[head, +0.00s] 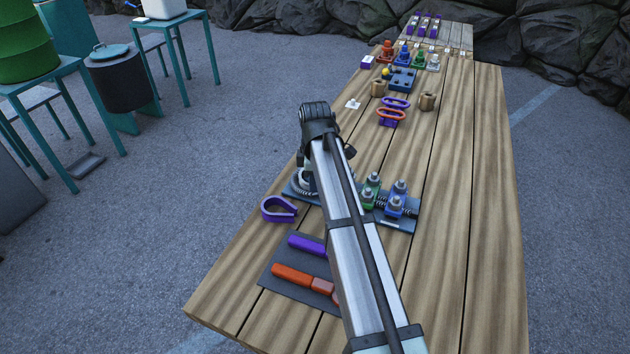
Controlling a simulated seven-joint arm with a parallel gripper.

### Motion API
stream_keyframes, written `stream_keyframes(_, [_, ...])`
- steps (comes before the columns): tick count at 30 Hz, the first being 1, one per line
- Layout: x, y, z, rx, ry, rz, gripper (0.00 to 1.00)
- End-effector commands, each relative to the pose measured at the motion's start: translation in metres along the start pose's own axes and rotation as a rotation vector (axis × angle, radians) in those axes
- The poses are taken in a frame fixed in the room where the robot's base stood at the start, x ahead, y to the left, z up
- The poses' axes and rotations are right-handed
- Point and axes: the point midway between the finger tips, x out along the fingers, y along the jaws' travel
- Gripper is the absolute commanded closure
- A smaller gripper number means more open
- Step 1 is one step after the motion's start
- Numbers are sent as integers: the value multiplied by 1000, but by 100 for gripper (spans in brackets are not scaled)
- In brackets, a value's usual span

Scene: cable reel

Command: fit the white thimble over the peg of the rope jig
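A dark blue base plate (408,223), which looks like the rope jig, lies across the near middle of the table. Green (370,192) and blue (396,200) clamp blocks with bolts stand on its right part, beside grey rope. A pale grey-white loop (301,186) shows at its left end, partly behind my arm. I cannot tell whether this loop is the white thimble or rope. The peg cannot be made out. My arm crosses in front of the plate and hides its middle. My gripper is hidden behind the arm.
A purple teardrop thimble (279,209) lies left of the plate. A dark mat (268,271) holds purple and orange handled tools nearer. Farther are purple (396,102) and orange (391,115) loops, a small white piece (353,104) and several coloured fittings. The table's right side is clear.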

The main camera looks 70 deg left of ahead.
Motion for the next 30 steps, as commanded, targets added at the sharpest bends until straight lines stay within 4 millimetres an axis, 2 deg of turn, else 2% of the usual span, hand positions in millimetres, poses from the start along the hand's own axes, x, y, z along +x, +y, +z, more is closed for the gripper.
stream_keyframes(1, [4,6,2,6,-7,5,64])
stream_keyframes(5, [-14,6,2,6,-6,8,63])
stream_keyframes(10, [-56,7,2,6,-3,20,62])
stream_keyframes(18, [-106,1,1,2,0,15,62])
stream_keyframes(24, [-130,-2,0,1,1,13,62])
stream_keyframes(30, [-141,-4,0,0,1,10,62])
